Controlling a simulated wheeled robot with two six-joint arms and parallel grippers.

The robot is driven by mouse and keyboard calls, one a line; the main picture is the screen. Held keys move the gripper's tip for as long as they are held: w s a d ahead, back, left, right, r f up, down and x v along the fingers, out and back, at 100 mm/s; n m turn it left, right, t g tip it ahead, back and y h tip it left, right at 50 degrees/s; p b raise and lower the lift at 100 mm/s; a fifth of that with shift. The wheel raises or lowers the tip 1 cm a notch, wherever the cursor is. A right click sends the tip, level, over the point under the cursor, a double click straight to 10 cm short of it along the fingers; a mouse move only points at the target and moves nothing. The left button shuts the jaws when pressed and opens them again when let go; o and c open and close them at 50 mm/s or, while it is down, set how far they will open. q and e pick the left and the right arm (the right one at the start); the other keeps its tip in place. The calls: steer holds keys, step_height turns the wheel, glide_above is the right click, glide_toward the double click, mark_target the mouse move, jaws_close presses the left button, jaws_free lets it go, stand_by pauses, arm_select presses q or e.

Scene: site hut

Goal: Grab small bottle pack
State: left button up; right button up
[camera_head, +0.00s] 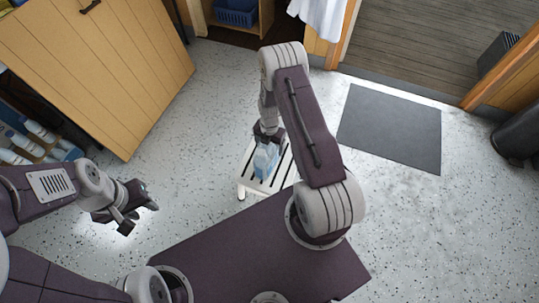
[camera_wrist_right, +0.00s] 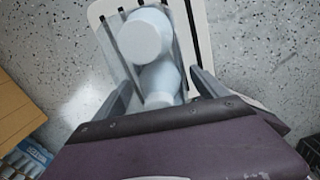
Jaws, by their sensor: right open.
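The small bottle pack (camera_head: 266,160), pale blue-white bottles, stands on a white slatted stool (camera_head: 244,186) in the head view. In the right wrist view the pack (camera_wrist_right: 148,42) shows a round white cap and a second bottle nearer the gripper. My right gripper (camera_wrist_right: 160,84) is open, with one finger on each side of the near part of the pack. I cannot tell whether either finger touches it. In the head view my right gripper (camera_head: 267,134) is partly hidden by its arm. My left gripper (camera_head: 138,216) is open and empty above the floor at the left.
An open cupboard (camera_head: 30,142) with several bottles is at the far left, beside a large wooden door panel (camera_head: 100,65). A grey mat (camera_head: 392,128) lies on the floor at the right. A blue basket (camera_head: 236,14) sits at the back. Speckled floor around the stool is clear.

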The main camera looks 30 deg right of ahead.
steer(key=shift+f, duration=0.1)
jaws_close()
steer(key=shift+w+r, duration=0.1)
steer(key=shift+r, duration=0.1)
